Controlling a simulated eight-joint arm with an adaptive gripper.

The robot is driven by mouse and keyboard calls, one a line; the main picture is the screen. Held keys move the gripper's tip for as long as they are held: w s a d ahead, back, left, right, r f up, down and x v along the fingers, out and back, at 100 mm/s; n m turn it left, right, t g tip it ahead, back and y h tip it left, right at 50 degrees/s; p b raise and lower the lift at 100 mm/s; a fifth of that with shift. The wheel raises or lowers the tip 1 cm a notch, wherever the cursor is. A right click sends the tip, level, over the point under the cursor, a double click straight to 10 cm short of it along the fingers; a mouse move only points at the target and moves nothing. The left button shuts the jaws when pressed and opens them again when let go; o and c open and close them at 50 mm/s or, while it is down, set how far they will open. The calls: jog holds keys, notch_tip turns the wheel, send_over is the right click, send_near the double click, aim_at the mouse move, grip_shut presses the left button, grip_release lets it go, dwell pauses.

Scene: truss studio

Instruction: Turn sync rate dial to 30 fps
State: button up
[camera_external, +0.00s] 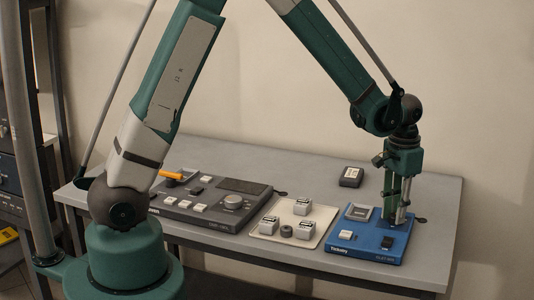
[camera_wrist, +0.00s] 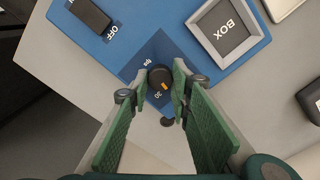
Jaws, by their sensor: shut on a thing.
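The blue device (camera_external: 350,252) stands at the right end of the table, and its blue top (camera_wrist: 130,35) fills the upper middle of the wrist view. Its sync rate dial is a round black knob (camera_wrist: 158,77) with an orange mark toward its lower right. A "30" is printed just below the knob and "fps" above its left side. My gripper (camera_wrist: 161,75) has its two green fingers on either side of the knob, shut on it. In the external view my gripper (camera_external: 399,218) reaches straight down to the device and hides the dial.
A small black box (camera_external: 351,177) lies behind.

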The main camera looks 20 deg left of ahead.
jog(key=m+b, duration=0.1)
jog(key=m, duration=0.2)
jog(key=shift+m, duration=0.3)
jog(key=shift+m+b, duration=0.45)
jog(key=shift+m, duration=1.35)
jog(key=o, duration=0.9)
jog(key=shift+r, duration=0.15)
jog(key=shift+r, duration=5.9)
